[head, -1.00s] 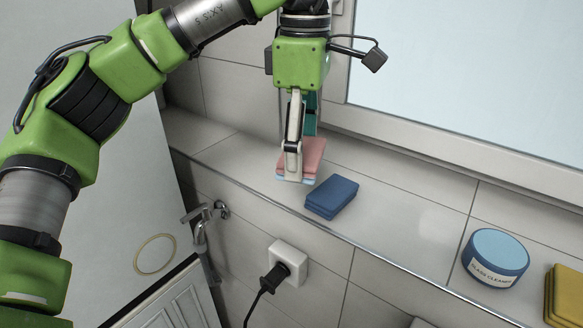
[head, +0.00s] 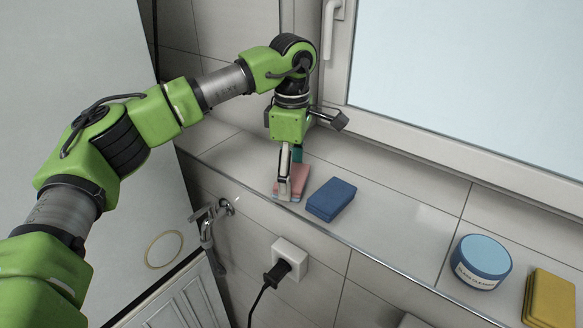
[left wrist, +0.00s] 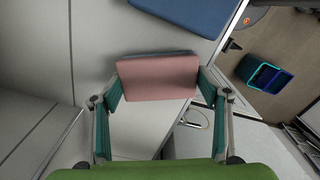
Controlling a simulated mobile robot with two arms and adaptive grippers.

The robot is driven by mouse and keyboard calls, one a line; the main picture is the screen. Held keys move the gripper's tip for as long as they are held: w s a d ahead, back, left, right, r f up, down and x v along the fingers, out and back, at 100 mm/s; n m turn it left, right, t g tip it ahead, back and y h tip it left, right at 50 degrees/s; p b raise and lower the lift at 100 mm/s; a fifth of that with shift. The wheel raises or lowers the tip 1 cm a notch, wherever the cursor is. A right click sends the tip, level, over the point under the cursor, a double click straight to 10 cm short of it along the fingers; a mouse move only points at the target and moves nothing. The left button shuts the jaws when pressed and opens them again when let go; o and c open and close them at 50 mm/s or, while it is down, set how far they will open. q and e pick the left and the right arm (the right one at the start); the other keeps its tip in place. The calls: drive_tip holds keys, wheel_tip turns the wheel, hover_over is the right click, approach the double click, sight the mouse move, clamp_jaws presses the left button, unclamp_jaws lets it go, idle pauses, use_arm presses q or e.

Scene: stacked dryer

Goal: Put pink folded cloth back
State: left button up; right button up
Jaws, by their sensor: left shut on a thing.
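The pink folded cloth (head: 297,174) is at the left part of the tiled ledge (head: 400,226), left of the blue folded cloth (head: 331,199). My left gripper (head: 290,186) points down and is shut on the pink cloth. In the left wrist view the pink cloth (left wrist: 158,77) sits between the two fingertips. The blue cloth (left wrist: 185,12) is beyond it, apart from it. The pink cloth looks at or very near the ledge surface; I cannot tell if it touches. My right gripper is not in view.
A round blue glass cleaner tin (head: 482,262) and a yellow folded cloth (head: 551,298) stand farther right on the ledge. A window frame (head: 440,140) rises behind. A tap (head: 212,217) and a plugged socket (head: 289,260) are on the wall below. The ledge between blue cloth and tin is clear.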

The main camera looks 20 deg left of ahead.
sight(292, 176)
use_arm(q)
drive_tip(key=shift+s, duration=0.1)
drive_tip(key=o, duration=1)
drive_tip(key=shift+d, duration=0.1)
drive_tip(key=shift+r, duration=0.25)
wheel_tip(292, 176, up, 12)
drive_tip(key=b, duration=0.3)
drive_tip(key=shift+f, duration=0.2)
